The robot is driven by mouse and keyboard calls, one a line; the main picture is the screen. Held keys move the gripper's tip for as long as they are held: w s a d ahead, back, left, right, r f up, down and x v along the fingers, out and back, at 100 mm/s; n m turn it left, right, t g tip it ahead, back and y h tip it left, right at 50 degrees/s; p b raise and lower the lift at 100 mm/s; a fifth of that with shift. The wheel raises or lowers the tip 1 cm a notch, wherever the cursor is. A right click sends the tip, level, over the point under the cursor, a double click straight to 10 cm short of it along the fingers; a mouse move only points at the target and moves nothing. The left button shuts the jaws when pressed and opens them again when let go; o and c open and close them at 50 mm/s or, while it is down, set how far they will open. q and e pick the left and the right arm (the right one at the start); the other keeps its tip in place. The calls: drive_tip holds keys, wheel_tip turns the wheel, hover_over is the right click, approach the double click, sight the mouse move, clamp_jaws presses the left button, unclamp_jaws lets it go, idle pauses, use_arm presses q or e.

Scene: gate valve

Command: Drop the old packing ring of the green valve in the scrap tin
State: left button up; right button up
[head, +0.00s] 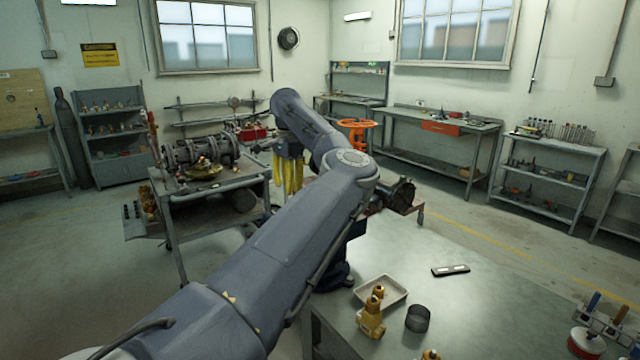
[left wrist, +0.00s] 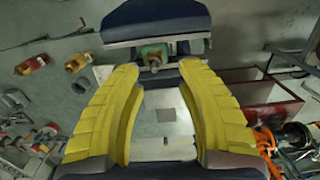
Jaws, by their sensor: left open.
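My left gripper (head: 289,188) has yellow fingers and hangs beyond my left arm in the head view, beside the cart. In the left wrist view its fingers (left wrist: 160,72) are spread apart with nothing between them. A small green body with a metal stem (left wrist: 153,55), possibly the green valve, shows just past the fingertips; I cannot tell the distance. No packing ring can be made out. On the near bench stand a dark round open container (head: 417,319) and a shallow pale tray (head: 380,291); I cannot tell if either is the scrap tin. My right gripper is not visible.
My left arm crosses the head view and hides part of the bench. A loaded cart (head: 215,188) stands at left. An orange handwheel (head: 356,124) shows behind my arm.

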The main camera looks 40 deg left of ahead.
use_arm(q)
drive_tip(key=shift+w+d+r, duration=0.15)
drive_tip(key=shift+w+d, duration=0.45)
drive_tip(key=shift+w, duration=0.05)
drive_tip(key=shift+f, duration=3.4)
drive_tip(key=shift+o, duration=0.3)
clamp_jaws()
drive_tip(key=shift+c, duration=0.3)
unclamp_jaws()
